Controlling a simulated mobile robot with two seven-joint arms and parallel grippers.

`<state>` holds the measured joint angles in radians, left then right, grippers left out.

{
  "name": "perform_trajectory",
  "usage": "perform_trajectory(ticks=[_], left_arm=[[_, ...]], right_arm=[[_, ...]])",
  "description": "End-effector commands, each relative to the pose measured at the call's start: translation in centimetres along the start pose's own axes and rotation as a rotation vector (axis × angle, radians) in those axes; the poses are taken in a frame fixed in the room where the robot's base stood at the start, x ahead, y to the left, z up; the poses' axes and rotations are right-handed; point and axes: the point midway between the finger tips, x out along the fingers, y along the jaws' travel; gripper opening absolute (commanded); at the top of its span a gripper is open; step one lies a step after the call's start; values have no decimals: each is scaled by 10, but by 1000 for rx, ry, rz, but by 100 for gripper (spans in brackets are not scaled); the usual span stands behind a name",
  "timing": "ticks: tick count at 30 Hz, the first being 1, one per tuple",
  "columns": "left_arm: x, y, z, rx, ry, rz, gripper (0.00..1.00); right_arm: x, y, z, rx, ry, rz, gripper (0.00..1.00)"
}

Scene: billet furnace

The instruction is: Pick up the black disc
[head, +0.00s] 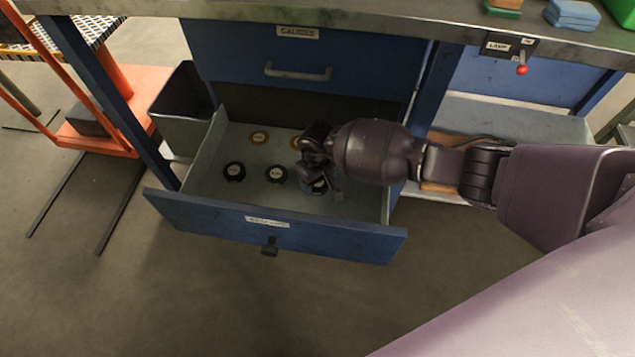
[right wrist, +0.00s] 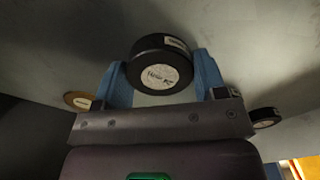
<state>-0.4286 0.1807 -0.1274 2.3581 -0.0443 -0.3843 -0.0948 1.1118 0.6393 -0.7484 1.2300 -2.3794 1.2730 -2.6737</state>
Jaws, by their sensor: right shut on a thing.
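A black disc (right wrist: 160,72) with a round white label sits between the two blue fingers of my right gripper (right wrist: 163,84) in the right wrist view. The gripper is shut on its sides. In the head view my right gripper (head: 320,184) is inside the open blue drawer (head: 272,228), and the held disc (head: 318,188) is mostly hidden by it. Whether the disc is clear of the drawer floor I cannot tell. Two other black discs lie to its left, one at the left (head: 234,172) and one nearer (head: 276,175). My left gripper is out of view.
The drawer walls surround my gripper, and a closed drawer (head: 300,55) and the bench top (head: 370,20) are above. A grey bin (head: 182,110) stands at the left. The floor in front is clear.

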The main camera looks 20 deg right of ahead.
Motion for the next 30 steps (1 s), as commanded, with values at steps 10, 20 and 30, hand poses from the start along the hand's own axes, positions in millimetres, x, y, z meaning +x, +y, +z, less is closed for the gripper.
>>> perform_trajectory(ticks=[10, 20, 30], left_arm=[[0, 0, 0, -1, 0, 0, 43], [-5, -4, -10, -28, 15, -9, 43], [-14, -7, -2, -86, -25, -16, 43]], right_arm=[[-3, 0, -1, 0, 2, 0, 21], [-54, 1, -5, -1, 16, 4, 21], [-139, 2, -5, -1, 17, 4, 21]])
